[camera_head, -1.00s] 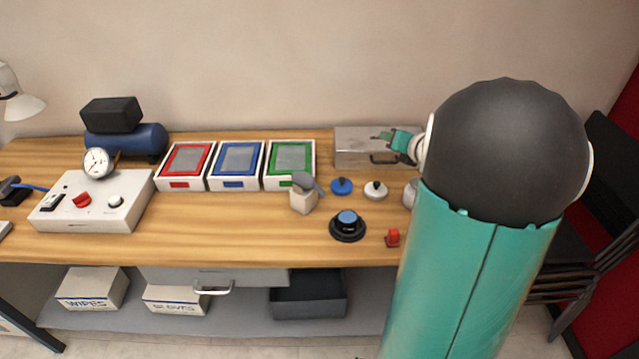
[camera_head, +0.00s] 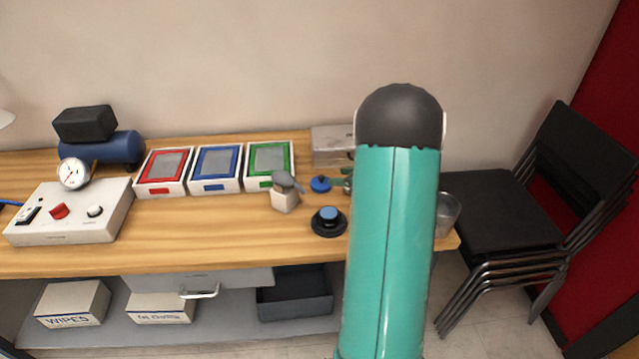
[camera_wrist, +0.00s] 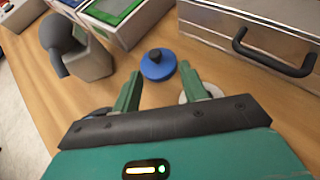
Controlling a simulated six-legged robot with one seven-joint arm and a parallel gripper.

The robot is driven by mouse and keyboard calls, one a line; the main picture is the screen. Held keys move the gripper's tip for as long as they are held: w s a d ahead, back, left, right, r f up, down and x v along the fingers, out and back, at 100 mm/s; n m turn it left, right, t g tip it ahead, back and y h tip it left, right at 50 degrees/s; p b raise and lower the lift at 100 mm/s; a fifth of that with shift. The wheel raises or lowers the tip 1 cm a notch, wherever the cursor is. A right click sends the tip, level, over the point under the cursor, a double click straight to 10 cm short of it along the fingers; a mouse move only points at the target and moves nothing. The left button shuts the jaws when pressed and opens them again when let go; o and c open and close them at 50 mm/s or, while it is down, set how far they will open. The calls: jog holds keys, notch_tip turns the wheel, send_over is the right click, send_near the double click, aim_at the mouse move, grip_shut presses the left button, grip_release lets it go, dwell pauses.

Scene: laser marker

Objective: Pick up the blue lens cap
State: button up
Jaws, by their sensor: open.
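The blue lens cap (camera_head: 320,184) lies on the wooden table, a flat blue disc with a dark knob on top. It also shows in the wrist view (camera_wrist: 158,66), just beyond my fingertips and roughly between their lines. My gripper (camera_wrist: 160,82) is open and empty, with its two green fingers apart and pointing toward the cap. A white disc (camera_wrist: 200,92) lies partly hidden behind the right finger. In the head view my arm hides most of the gripper; only a green finger part shows just right of the cap.
A grey-headed holder (camera_head: 285,192) stands left of the cap. A black round base with a blue top (camera_head: 328,221) sits in front of it. A metal case (camera_head: 330,146) with a handle is behind. Red, blue and green trays (camera_head: 248,178) stand at the back left.

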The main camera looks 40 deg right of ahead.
aim_at(322, 177)
jog(key=shift+w+f, duration=0.25)
jog(key=shift+w, duration=0.15)
jog(key=x, duration=0.2)
jog(key=a+x, duration=0.1)
jog(key=x, duration=0.1)
jog(key=shift+w, duration=0.35)
jog(key=shift+w+f, duration=0.1)
jog(key=shift+w, duration=0.3)
jog(key=shift+a, duration=0.1)
grip_shut()
